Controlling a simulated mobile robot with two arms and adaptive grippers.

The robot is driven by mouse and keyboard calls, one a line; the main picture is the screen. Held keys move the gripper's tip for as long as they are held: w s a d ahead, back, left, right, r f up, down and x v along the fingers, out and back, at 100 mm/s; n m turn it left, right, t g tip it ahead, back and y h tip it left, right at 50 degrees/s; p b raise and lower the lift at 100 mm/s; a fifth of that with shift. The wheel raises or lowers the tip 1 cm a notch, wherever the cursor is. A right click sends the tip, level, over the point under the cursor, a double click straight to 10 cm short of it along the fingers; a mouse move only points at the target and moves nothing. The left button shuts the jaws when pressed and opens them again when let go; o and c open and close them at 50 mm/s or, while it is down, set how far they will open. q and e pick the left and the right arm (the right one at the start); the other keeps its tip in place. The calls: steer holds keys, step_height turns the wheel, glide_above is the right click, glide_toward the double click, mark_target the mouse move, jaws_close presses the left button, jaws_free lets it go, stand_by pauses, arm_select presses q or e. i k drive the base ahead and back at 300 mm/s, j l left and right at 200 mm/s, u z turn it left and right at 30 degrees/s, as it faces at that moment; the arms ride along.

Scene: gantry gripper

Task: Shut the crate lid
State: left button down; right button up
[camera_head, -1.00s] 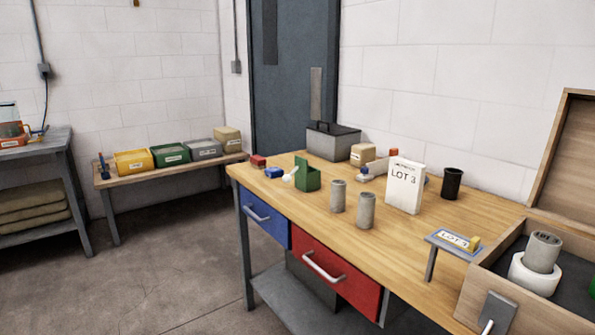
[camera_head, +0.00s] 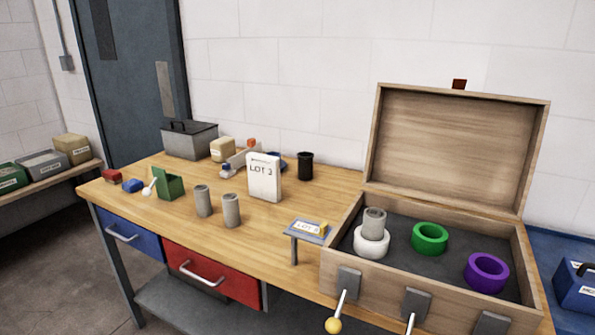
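The wooden crate (camera_head: 345,238) stands at the right end of the workbench. Its lid (camera_head: 455,145) is open, standing up along the back edge near the wall. Inside on the dark floor are a white ring (camera_head: 371,243) with a grey cylinder (camera_head: 375,222) standing in or on it, a green ring (camera_head: 430,238) and a purple ring (camera_head: 487,273). Neither of my grippers shows in the head view.
On the crate's front are grey plates, with a yellow-knobbed lever (camera_head: 334,324) at the left one. A small LOT 3 stand (camera_head: 308,231) is left of the crate. Two grey cylinders (camera_head: 231,211), a white LOT 3 box (camera_head: 264,177) and a black cup (camera_head: 305,166) stand on the workbench (camera_head: 180,228).

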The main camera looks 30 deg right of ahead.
mark_target(456, 146)
steer(key=z, duration=1.6)
